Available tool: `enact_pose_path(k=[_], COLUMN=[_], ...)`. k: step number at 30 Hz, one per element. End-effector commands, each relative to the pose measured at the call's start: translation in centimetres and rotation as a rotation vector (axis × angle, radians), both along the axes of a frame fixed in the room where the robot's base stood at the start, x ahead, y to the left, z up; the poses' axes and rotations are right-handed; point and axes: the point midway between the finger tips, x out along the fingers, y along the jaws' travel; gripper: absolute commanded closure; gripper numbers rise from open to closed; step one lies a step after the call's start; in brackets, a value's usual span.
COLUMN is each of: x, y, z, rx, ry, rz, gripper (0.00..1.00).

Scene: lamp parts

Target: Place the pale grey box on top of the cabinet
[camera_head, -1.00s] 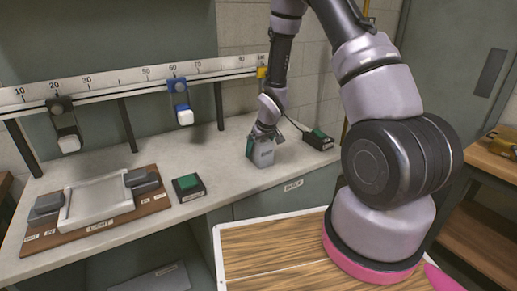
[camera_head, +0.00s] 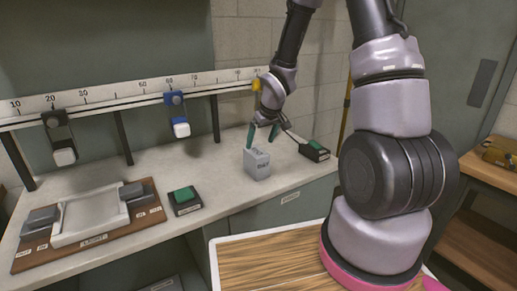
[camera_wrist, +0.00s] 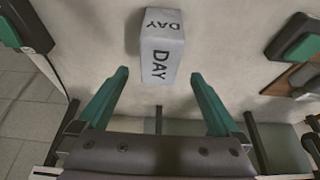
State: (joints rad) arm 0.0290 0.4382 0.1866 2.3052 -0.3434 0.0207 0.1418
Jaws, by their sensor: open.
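The pale grey box (camera_head: 257,164) stands upright on the pale top of the long grey-green cabinet (camera_head: 225,192), near its front edge. In the wrist view the box (camera_wrist: 161,50) shows the word DAY on two faces. My gripper (camera_head: 262,136) is open, with green fingers, just above and behind the box in the head view. In the wrist view the fingertips (camera_wrist: 158,76) are spread wide with nothing between them, and the box lies beyond them, apart from both.
A black box with a green button (camera_head: 185,200) stands left of the grey box, and another (camera_head: 314,150) stands to its right. A tray on a brown board (camera_head: 88,222) lies at the left. A ruled rail with sliders (camera_head: 120,98) runs behind. A wooden surface (camera_head: 275,264) is in front.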

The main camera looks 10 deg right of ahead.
Motion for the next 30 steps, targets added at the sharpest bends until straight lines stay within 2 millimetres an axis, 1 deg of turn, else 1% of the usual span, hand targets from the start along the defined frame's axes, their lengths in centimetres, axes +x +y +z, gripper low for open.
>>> enact_pose_path(k=[1,5,8,11,12,14,15,17,18,20,21,23,24,26,27,30], x=[-0.1,-0.3,-0.4,-0.8,-1.1,-2.0,-2.8,-4.1,-5.1,-6.8,-8.0,-9.9,-11.3,-13.4,-14.8,-18.2], y=[-0.1,-0.1,-0.5,-1.5,-2.0,-2.9,-3.4,-4.2,-4.6,-5.1,-5.3,-5.6,-5.7,-5.8,-5.7,-5.4], z=[0.4,0.7,1.8,4.7,6.4,9.2,11.1,13.9,15.6,18.0,19.6,21.7,23.0,24.8,25.9,28.0], rx=[0.000,-0.001,-0.006,-0.017,-0.021,-0.024,-0.021,-0.012,-0.002,0.018,0.034,0.065,0.089,0.128,0.159,0.234], ry=[-0.001,0.000,-0.007,-0.026,-0.037,-0.052,-0.061,-0.074,-0.082,-0.093,-0.101,-0.109,-0.115,-0.123,-0.128,-0.135], rz=[-0.001,-0.001,-0.016,-0.064,-0.092,-0.144,-0.182,-0.237,-0.272,-0.322,-0.356,-0.403,-0.432,-0.472,-0.496,-0.542], gripper=[0.00,0.00,0.00,0.00,0.00,0.00,0.00,0.00,0.00,0.00,0.00,0.00,0.00,0.00,0.00,0.00])
